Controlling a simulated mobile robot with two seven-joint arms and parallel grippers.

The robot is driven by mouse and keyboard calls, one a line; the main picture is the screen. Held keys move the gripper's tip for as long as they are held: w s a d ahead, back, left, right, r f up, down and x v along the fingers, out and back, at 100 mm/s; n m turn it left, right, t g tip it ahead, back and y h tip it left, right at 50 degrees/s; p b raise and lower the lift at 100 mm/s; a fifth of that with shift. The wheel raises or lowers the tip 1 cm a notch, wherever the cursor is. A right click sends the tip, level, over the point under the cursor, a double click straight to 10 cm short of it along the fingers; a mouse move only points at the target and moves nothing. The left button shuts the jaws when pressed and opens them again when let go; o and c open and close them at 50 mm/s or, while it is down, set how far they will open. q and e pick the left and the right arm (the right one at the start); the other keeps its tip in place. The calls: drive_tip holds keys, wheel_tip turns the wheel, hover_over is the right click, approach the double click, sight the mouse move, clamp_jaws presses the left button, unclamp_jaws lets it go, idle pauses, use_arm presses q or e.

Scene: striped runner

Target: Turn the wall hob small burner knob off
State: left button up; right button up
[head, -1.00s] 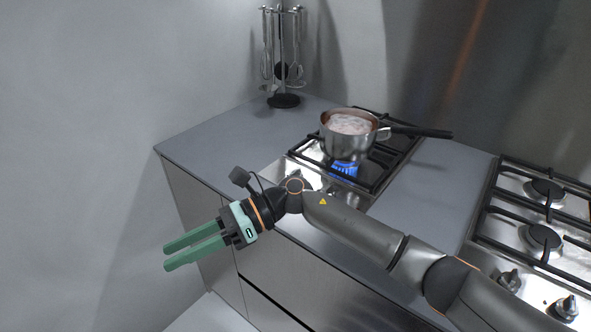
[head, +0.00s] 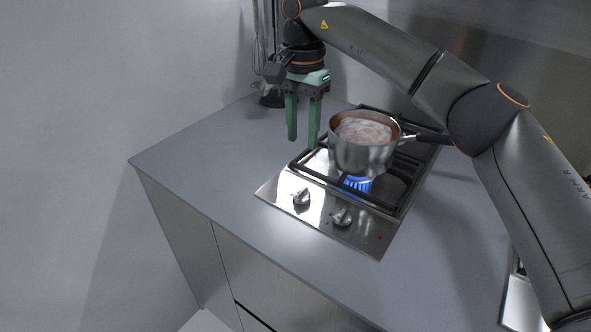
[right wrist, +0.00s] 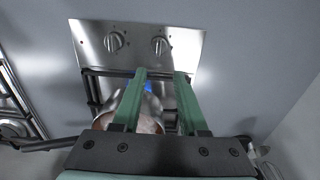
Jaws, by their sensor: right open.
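The small hob (head: 325,221) has two metal knobs on its front plate, a left knob (head: 302,197) and a right knob (head: 342,217). I cannot tell which one serves the small burner. Both knobs also show in the right wrist view, one at top left (right wrist: 115,43) and one at top centre (right wrist: 159,45). A blue flame (head: 357,184) burns under the pot. My right gripper (head: 303,142) is open and empty, fingers pointing down, above the hob's left side, behind the knobs and left of the pot. It touches neither knob. My left gripper is out of view.
A steel pot (head: 360,157) with pale contents sits on the hob grate, close to my right fingers. Its dark handle (head: 431,138) points right. A utensil stand (head: 272,98) is behind my gripper. The grey counter (head: 222,165) is clear to the left.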

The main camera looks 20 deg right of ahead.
sight(302, 190)
drive_tip(key=f, duration=1.2)
drive_tip(key=shift+s+f, duration=0.1)
drive_tip(key=shift+s, duration=0.15)
clamp_jaws()
